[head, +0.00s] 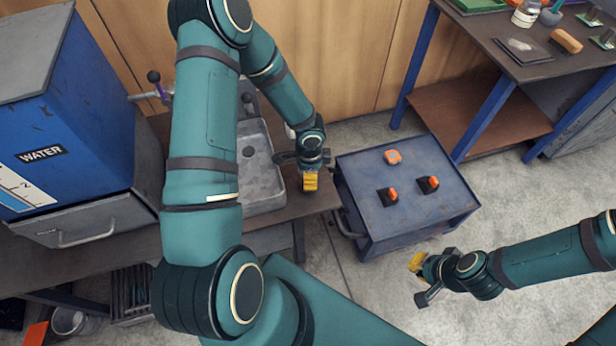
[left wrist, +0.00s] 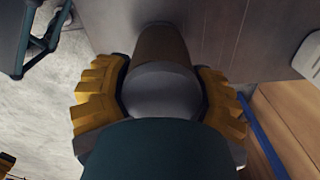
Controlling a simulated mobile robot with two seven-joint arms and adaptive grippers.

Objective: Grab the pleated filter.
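My left gripper (head: 310,181) points down at the front edge of the counter, right of the sink. In the left wrist view its yellow fingers (left wrist: 162,100) stand apart on both sides of a cylinder (left wrist: 165,45) with a grey rounded end and a brown side. This may be the pleated filter, but I cannot make out pleats. The fingers lie close along its sides; I cannot tell if they press on it. In the head view the cylinder is hidden. My right gripper (head: 416,266) hangs over the floor at the lower right, away from the counter, with nothing visible in it.
A blue cart (head: 430,215) with several orange-topped items stands right of the counter. A metal sink (head: 262,180) is set in the counter (head: 272,222). A blue water unit (head: 70,110) stands at the left. A workbench (head: 520,75) is at the upper right. Floor (head: 520,200) is open at the right.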

